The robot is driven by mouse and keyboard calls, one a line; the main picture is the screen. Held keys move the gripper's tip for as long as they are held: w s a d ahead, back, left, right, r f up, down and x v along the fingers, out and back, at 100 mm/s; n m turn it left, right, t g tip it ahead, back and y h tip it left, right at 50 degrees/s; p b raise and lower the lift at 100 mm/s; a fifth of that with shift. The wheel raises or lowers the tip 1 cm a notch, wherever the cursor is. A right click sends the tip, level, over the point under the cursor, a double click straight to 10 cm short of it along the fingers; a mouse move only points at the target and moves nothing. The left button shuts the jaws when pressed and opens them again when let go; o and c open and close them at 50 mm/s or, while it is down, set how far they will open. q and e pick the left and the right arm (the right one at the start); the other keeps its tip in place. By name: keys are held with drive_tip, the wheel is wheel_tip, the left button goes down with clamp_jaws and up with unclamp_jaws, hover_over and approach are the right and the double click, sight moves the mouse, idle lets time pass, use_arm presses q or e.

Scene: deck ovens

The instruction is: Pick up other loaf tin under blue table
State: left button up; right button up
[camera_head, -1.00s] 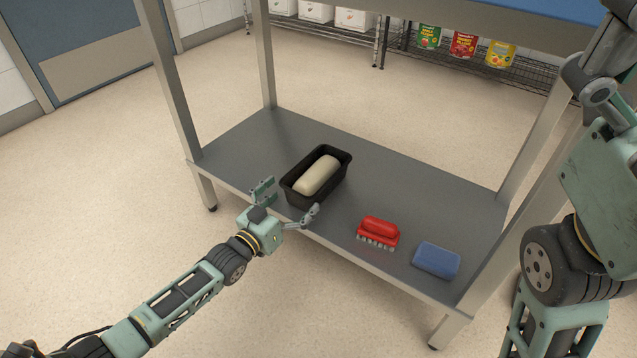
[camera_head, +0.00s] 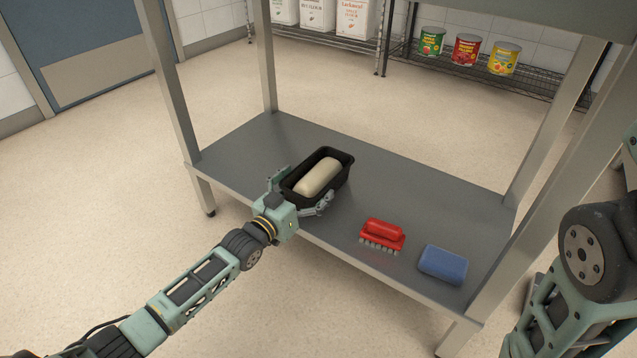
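A black loaf tin (camera_head: 338,186) with a pale dough loaf (camera_head: 318,176) in it sits on the grey lower shelf (camera_head: 400,172) of the table. My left gripper (camera_head: 302,191) is at the tin's near end. One finger is along its left side and the other along its right side, so the near end lies between them. I cannot tell whether the fingers press on the tin. The tin looks level on the shelf. My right gripper is not in view; only part of my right arm shows at the right edge.
A red brush (camera_head: 382,232) and a blue sponge (camera_head: 443,264) lie on the shelf right of the tin. Table legs (camera_head: 172,90) stand at the corners. Cans (camera_head: 466,49) and flour bags (camera_head: 318,14) stand on wire racks behind. The shelf behind the tin is clear.

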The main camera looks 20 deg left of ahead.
use_arm(q)
drive_tip(key=c, duration=0.9)
drive_tip(key=shift+r, duration=0.1)
drive_tip(key=shift+c, duration=0.8)
drive_tip(key=shift+r, duration=0.15)
